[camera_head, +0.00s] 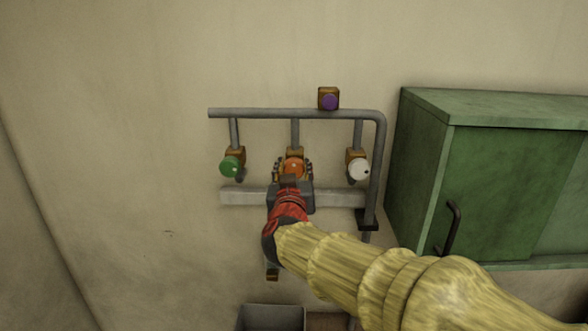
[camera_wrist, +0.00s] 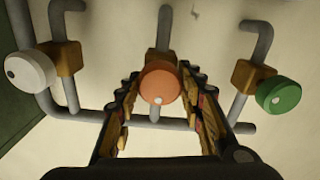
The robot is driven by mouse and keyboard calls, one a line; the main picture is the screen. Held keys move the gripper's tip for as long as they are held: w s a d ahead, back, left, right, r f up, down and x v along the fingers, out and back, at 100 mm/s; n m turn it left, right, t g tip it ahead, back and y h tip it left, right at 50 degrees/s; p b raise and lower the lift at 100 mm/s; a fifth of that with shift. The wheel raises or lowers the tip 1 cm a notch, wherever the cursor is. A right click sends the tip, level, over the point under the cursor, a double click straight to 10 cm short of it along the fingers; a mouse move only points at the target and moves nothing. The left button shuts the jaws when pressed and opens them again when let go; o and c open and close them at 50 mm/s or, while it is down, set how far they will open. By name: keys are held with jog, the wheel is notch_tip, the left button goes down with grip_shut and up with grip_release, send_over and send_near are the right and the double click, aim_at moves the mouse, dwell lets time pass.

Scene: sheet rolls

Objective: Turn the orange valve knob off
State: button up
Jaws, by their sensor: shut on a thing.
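The orange valve knob (camera_head: 292,168) is the middle one of three knobs on a grey pipe rack on the wall. In the wrist view the orange knob (camera_wrist: 160,84) is round, with a small pale dot near its lower edge. My gripper (camera_head: 293,172) reaches up to it from below, with one finger on each side. In the wrist view my gripper (camera_wrist: 160,95) has its fingers around the knob and its brass valve body. The exact contact of the finger pads is partly hidden.
A green knob (camera_head: 232,166) is on the left and a white knob (camera_head: 358,169) on the right, both close to my gripper. A purple knob (camera_head: 329,101) sits above the top pipe (camera_head: 260,113). A green cabinet (camera_head: 420,170) stands right. A grey bin (camera_head: 272,318) is below.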

jog(key=shift+m, duration=0.3)
jog(key=m+b, duration=0.2)
jog(key=m, duration=0.1)
jog(key=shift+f, duration=0.15)
jog(key=m+b, duration=0.3)
jog(key=m, duration=0.3)
jog(key=shift+b, duration=0.35)
jog(key=m+b, duration=0.2)
jog(key=m, duration=0.2)
jog(key=shift+d+b, duration=0.1)
jog(key=shift+b, duration=0.3)
jog(key=shift+m+b, duration=1.05)
jog(key=shift+m, duration=1.05)
jog(key=o, duration=1.2)
jog(key=shift+c, duration=0.2)
